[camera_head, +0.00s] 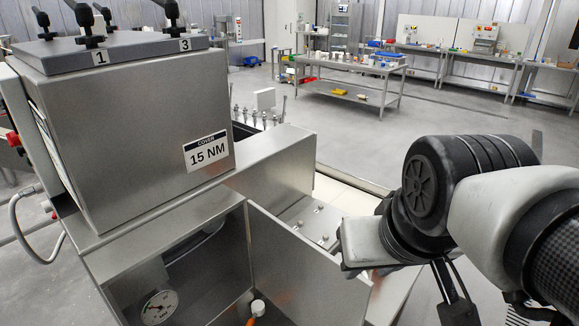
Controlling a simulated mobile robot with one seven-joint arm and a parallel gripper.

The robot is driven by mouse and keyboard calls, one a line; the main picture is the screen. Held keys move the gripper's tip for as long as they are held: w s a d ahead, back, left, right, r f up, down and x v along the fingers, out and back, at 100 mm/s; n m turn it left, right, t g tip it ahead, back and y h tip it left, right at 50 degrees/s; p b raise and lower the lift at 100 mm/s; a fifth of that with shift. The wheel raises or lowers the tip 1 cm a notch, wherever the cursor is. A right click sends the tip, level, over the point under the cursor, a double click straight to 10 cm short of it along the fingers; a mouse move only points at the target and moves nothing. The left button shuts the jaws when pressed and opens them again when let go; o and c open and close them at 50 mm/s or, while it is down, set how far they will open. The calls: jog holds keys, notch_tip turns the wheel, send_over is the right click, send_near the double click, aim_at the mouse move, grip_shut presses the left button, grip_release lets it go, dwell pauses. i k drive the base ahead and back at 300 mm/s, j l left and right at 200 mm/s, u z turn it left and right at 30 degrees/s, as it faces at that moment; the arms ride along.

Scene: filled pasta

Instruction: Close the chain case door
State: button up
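The chain case door (298,272) is a flat grey metal panel in the lower middle of the head view. It stands open, swung out at an angle from the chain case (125,262), whose dark inside shows to its left. A round pressure gauge (160,306) sits inside the case. My gripper (350,262) is at the door's upper right edge, seemingly beside or just behind it. I cannot tell whether they touch. The fingers are mostly hidden by the wrist and the door, so their opening does not show.
A big steel box labelled 15 NM (150,130) stands above the case, with black clamp handles (90,25) on its lid (110,50). An orange and white part (256,309) is at the door's lower left. A worktable (345,90) stands far back. Open floor (450,110) lies right.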

aim_at(306, 283)
jog(key=l, duration=0.8)
jog(key=i+l, duration=0.15)
jog(key=l, duration=1.4)
jog(key=l+u, duration=0.75)
jog(key=u, duration=1.25)
